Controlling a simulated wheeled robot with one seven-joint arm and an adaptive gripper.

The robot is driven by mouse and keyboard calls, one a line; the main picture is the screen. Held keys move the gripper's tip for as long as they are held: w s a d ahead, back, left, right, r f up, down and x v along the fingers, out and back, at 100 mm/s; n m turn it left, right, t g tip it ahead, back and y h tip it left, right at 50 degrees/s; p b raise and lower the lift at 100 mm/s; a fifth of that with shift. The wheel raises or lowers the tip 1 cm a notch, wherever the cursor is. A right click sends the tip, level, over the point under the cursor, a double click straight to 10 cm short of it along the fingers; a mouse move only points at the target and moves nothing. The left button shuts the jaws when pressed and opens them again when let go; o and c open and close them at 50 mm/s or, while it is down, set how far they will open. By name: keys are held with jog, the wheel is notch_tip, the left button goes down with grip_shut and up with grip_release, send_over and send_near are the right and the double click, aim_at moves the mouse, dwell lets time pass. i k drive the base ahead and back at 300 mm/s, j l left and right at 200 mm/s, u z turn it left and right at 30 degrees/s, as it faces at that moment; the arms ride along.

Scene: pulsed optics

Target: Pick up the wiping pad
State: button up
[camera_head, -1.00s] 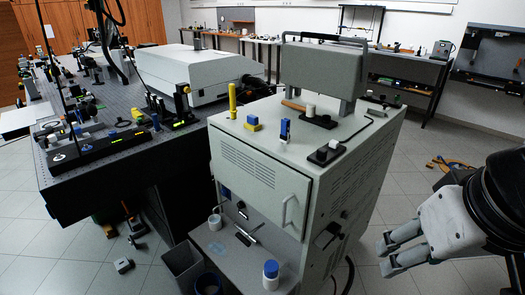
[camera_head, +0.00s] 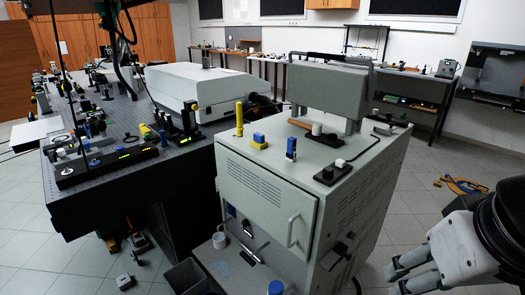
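No thing in view can be named as the wiping pad with certainty. A small yellow block with a blue part on it (camera_head: 259,141) lies on the top of the grey cabinet (camera_head: 262,161), left of its middle; it is too small to tell whether it is the pad. My gripper (camera_head: 392,280) is at the lower right, off the cabinet's right side and over the floor. Its two pale fingers point left and stand apart, with nothing seen between them. The lower finger is partly cut off by the picture's bottom edge.
The cabinet top also bears a yellow cylinder (camera_head: 239,119), a blue upright piece (camera_head: 291,148), a black base with a white knob (camera_head: 332,172) and a large grey box (camera_head: 328,92). A dark optical table (camera_head: 110,186) stands left. Floor (camera_head: 410,190) right of the cabinet is mostly clear.

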aim_at(258, 142)
jog(key=i+j+z, duration=0.25)
jog(key=i, duration=0.35)
jog(key=i+j+z, duration=0.25)
jog(key=i+j, duration=0.2)
jog(key=i, duration=0.15)
